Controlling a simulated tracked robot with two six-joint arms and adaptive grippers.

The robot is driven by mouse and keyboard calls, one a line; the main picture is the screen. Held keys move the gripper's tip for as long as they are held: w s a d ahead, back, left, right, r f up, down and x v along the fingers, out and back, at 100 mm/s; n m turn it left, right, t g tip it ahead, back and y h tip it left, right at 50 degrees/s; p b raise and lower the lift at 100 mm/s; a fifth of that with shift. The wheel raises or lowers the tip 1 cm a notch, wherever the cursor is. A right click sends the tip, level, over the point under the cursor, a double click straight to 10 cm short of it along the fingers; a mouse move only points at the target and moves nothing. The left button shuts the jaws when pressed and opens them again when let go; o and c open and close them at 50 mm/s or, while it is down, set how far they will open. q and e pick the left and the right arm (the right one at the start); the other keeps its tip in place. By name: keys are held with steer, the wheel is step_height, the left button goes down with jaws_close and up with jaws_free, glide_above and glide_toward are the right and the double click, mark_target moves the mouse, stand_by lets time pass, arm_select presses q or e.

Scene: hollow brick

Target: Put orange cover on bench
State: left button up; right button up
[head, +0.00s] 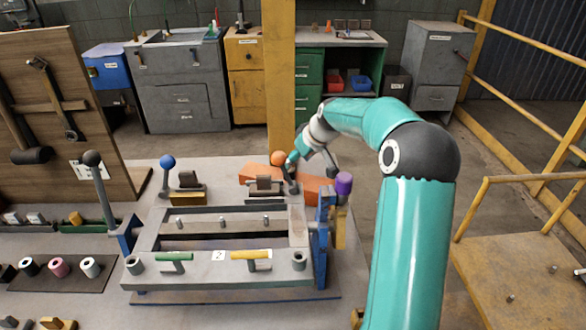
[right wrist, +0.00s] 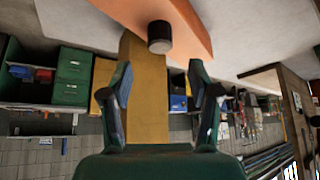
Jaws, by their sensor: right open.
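The orange cover (head: 316,190) lies behind the grey fixture (head: 222,283) at the bench's far side. The clamp and my right gripper hide its middle. In the right wrist view the cover (right wrist: 196,22) is a flat orange piece at the top edge, with a dark round knob (right wrist: 160,37) on it. My right gripper (head: 293,174) is over the cover near that knob. Its two fingers (right wrist: 161,80) are apart, with nothing between them, and the knob is just beyond the tips. The grey bench (head: 140,200) carries the fixture. My left gripper is not in view.
Levers with a blue ball (head: 168,162), an orange ball (head: 278,158) and a purple knob (head: 344,183) stand up around the fixture. A yellow post (head: 280,70) rises behind the bench. A wooden tool board (head: 60,110) stands at the left.

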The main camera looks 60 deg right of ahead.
steer(key=shift+v, duration=2.1)
